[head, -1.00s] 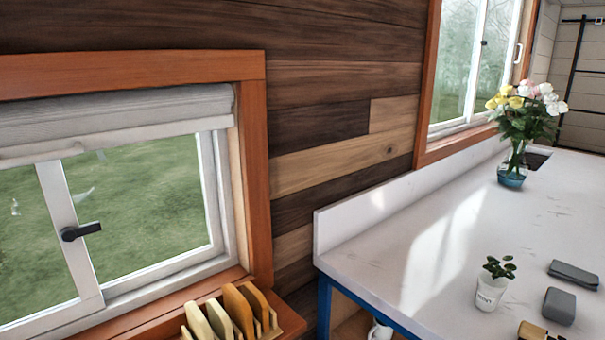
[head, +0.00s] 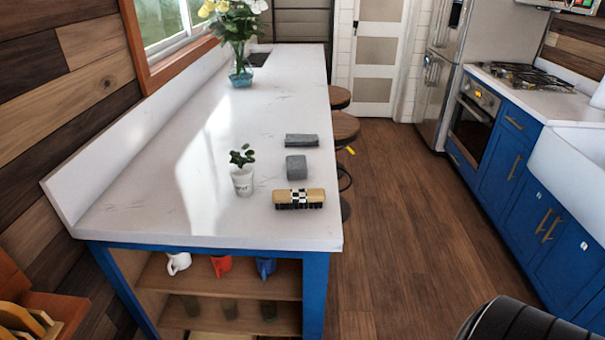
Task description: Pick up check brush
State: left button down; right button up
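The check brush (head: 299,199) lies on the white countertop (head: 150,200) near its front right corner. It has a tan wooden back, a black-and-white checked band around its middle, and dark bristles along its lower edge. It lies lengthwise across the picture and nothing covers it. Neither of my grippers shows in the head view.
A grey block (head: 297,167) and a flat grey item (head: 301,140) lie behind the brush. A small potted plant (head: 243,180) stands to its left. A flower vase (head: 241,73) stands farther back. Stools (head: 343,127) line the counter's right side. Wooden floor (head: 400,210) lies open beyond.

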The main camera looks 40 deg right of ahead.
aim_at(292, 195)
jog(key=z, duration=1.2)
jog(key=u, duration=2.6)
jog(key=z, duration=2.55)
